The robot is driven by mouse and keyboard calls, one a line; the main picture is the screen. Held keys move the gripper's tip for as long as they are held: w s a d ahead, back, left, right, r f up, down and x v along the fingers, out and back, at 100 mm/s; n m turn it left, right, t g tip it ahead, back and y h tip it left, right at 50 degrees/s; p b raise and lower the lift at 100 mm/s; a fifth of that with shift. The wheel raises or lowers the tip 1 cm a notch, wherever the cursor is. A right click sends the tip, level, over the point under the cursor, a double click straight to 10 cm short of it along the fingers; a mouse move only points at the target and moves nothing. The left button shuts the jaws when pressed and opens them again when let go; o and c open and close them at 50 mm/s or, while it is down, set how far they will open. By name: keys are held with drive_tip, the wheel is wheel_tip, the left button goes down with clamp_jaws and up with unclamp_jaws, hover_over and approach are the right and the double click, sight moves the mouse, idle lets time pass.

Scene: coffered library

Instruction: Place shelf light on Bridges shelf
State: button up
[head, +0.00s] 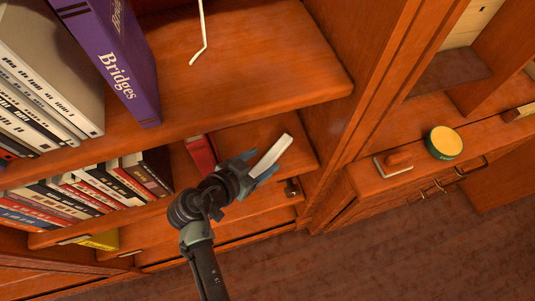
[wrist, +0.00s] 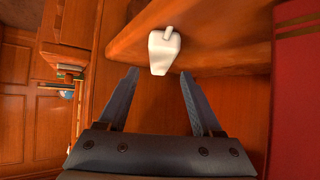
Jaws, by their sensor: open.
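The Bridges shelf (head: 255,70) is the upper board, with a purple book marked "Bridges" (head: 128,65) standing at its left. A white bar-like piece, apparently the shelf light (head: 271,155), is at the lower shelf (head: 235,138). In the wrist view, the white piece (wrist: 163,52) is at the board's edge, just ahead of and between my fingertips. My gripper (head: 261,172) is open at the near end of the white piece. Its fingers (wrist: 160,80) stand apart on either side, and I see no grip on it.
A thin bent white piece (head: 200,42) lies on the Bridges shelf. A red book (head: 201,155) stands left of my gripper; rows of books fill the left. A round green-and-yellow tin (head: 444,142) and a brush-like block (head: 394,164) sit on the right ledge. The Bridges shelf's right part is bare.

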drive_tip(key=s+a+b, duration=0.1)
drive_tip(key=s+a, duration=0.6)
drive_tip(key=s, duration=0.2)
drive_tip(key=shift+s+a+r, duration=0.35)
drive_tip(key=shift+r, duration=0.05)
drive_tip(key=shift+o, duration=1.3)
drive_tip(key=shift+s+a, duration=0.25)
drive_tip(key=shift+s, duration=0.1)
drive_tip(key=n+t+y+p, duration=0.2)
drive_tip(key=n+y+p, duration=0.2)
approach(272, 156)
drive_tip(key=x, duration=0.9)
